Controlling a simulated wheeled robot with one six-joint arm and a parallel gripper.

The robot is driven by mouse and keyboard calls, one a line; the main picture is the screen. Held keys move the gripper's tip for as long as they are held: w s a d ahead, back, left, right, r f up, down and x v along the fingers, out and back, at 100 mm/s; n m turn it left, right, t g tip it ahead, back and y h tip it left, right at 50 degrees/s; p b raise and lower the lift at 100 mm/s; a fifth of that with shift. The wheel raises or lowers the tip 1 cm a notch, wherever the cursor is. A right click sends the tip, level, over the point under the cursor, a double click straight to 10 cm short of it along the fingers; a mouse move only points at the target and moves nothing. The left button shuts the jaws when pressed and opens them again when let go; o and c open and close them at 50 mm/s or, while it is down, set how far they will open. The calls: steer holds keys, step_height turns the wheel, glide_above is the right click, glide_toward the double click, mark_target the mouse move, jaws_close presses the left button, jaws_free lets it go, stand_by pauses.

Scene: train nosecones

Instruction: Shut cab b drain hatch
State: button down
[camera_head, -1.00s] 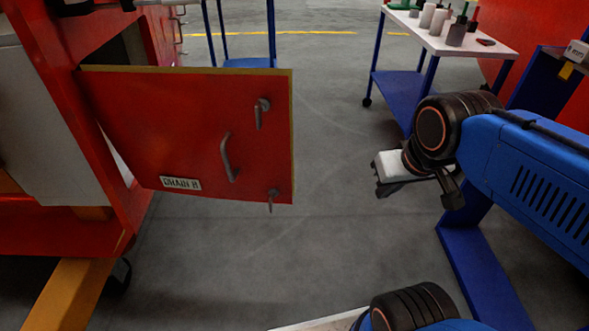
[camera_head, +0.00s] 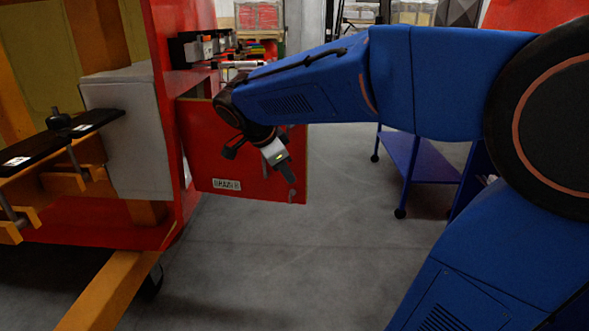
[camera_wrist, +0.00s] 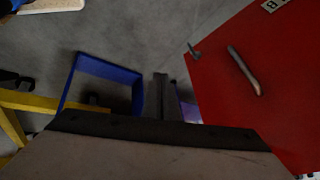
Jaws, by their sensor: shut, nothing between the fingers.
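The drain hatch is a red panel (camera_head: 215,150) with a "DRAIN B" label (camera_head: 227,184). In the head view it stands swung open from the red cab side (camera_head: 178,90), its outer face toward me.
A blue trolley (camera_head: 418,157) stands to the right behind my arm. An orange beam (camera_head: 108,290) runs along the floor below the cab. A grey box (camera_head: 135,125) and a black bar (camera_head: 60,138) are at left. Floor is clear in front of the hatch.

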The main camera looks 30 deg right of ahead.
mark_target(295, 168)
steer(key=w+r+m+h, duration=0.1)
steer(key=w+m+h, duration=0.1)
steer(key=w+m, duration=0.4)
steer(key=shift+n, duration=0.3)
steer(key=w+d+f, duration=0.1)
steer(key=d+f, duration=0.1)
steer(key=w+d+f, duration=0.1)
steer(key=d+f, duration=0.1)
steer(key=d, duration=0.1)
steer(key=w+d+f, duration=0.2)
steer(key=d+f, duration=0.1)
steer(key=shift+d, duration=0.15)
steer(key=shift+w+d, duration=0.4)
steer(key=shift+w, duration=0.1)
